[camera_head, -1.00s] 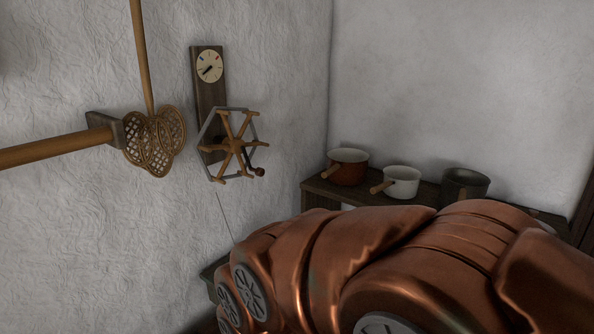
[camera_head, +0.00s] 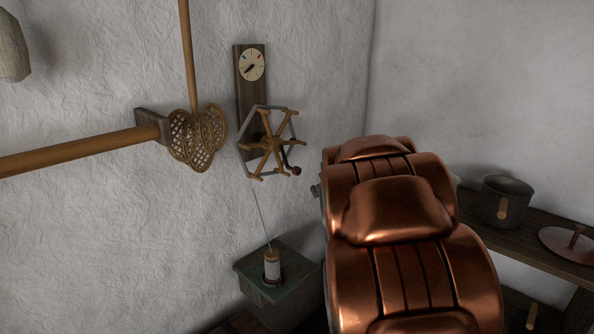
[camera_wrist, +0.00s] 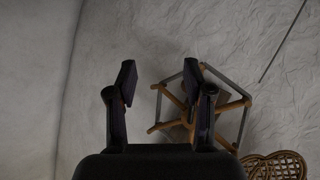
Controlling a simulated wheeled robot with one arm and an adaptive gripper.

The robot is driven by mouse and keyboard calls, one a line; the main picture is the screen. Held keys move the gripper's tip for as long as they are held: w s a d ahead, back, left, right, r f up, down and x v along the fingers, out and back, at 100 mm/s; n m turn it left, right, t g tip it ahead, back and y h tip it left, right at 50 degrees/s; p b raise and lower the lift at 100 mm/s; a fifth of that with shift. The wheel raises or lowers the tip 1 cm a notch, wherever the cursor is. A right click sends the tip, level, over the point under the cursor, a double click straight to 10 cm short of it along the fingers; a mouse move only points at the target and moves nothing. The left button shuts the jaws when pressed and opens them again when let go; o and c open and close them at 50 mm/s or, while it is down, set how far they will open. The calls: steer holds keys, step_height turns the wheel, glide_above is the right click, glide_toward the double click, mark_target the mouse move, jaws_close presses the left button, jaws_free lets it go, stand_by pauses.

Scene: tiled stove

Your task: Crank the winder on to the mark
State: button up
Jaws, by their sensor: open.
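The winder (camera_head: 274,143), a six-armed wooden reel with a grey frame, is mounted on the wall. Its dark crank ends in a reddish-brown knob (camera_head: 296,171) at the lower right. Above it, a white dial (camera_head: 251,65) on a dark board has a black hand pointing lower left and a small red mark at upper right. A thread runs down to a spool (camera_head: 272,266). In the wrist view my gripper (camera_wrist: 160,80) is open and empty. The winder (camera_wrist: 236,105) shows beyond its right finger, which partly covers it; I cannot make out the knob there.
A wooden pole (camera_head: 80,152) and a wicker beater (camera_head: 187,145) are left of the winder. The spool stands on a small green shelf (camera_head: 250,264). A dark pot (camera_head: 507,190) stands on a shelf at right. My copper-coloured arm covers the lower middle.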

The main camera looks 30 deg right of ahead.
mark_target(299, 172)
steer(key=shift+w+a+r+n+t+y+p, duration=0.15)
steer(key=shift+w+a+n+t+y+p, duration=0.3)
steer(key=shift+w+n+t+y, duration=0.95)
steer(key=shift+w+a+r+n+t+y+p, duration=0.15)
steer(key=shift+w+a+n+t+y+p, duration=0.45)
steer(key=shift+w+y, duration=1.5)
steer(key=shift+w+a+r+n+t+y+p, duration=0.2)
steer(key=shift+w+n+t+y, duration=0.4)
steer(key=shift+w+n+y, duration=1.1)
steer(key=shift+s+m+y, duration=0.2)
steer(key=shift+m+y, duration=0.1)
steer(key=shift+m, duration=0.1)
steer(key=shift+f, duration=0.1)
jaws_close()
